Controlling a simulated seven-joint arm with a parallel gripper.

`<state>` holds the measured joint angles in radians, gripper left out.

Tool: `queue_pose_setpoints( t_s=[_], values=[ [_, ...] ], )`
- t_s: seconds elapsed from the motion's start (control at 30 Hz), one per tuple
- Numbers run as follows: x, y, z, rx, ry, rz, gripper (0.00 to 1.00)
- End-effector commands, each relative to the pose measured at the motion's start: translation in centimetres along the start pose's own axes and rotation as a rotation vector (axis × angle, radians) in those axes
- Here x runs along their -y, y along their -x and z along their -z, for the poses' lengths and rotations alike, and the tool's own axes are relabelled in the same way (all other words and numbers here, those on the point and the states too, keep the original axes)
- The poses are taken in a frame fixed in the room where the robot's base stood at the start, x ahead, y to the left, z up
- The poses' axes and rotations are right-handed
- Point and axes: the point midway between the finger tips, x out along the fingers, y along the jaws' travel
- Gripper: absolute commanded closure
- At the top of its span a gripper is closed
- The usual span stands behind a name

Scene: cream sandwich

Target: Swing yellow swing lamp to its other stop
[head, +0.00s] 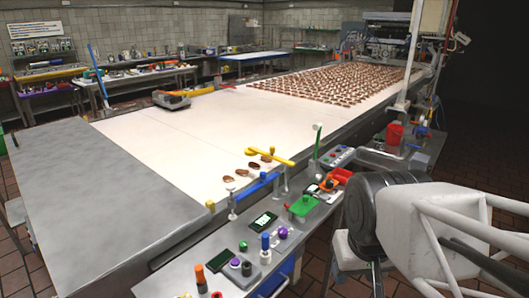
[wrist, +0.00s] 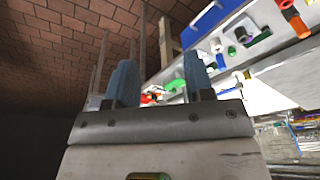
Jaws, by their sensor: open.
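The yellow swing lamp (head: 268,155) shows in the head view as a yellow bar on a thin upright post at the near edge of the conveyor. Its bar reaches to the left over the pale belt, above a few brown biscuits. I cannot make the lamp out in the wrist view. My gripper (wrist: 160,78) is open in the wrist view, with two blue fingertips wide apart and nothing between them. In the head view my arm is at the right, beyond the side bench and apart from the lamp; the fingertips cannot be made out there.
A blue bar (head: 257,187) lies just below the lamp. A green upright stick (head: 316,143) stands to its right. The side bench holds a green block (head: 301,205), a red tray (head: 341,176), a dark tablet (head: 263,221) and small knobs. The belt's middle is clear.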

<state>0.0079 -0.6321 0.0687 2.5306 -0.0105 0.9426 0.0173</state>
Motion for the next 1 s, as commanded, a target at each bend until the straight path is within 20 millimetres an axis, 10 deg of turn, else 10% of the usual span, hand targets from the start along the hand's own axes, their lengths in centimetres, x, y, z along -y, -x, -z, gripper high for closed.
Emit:
queue_pose_setpoints(
  t_s=[0.37, 1.0],
  values=[
    [0.3, 1.3, 4.5, 0.017, 0.002, 0.002, 0.52],
    [1.7, 3.4, 20.7, 0.075, 0.006, 0.006, 0.52]
  ],
)
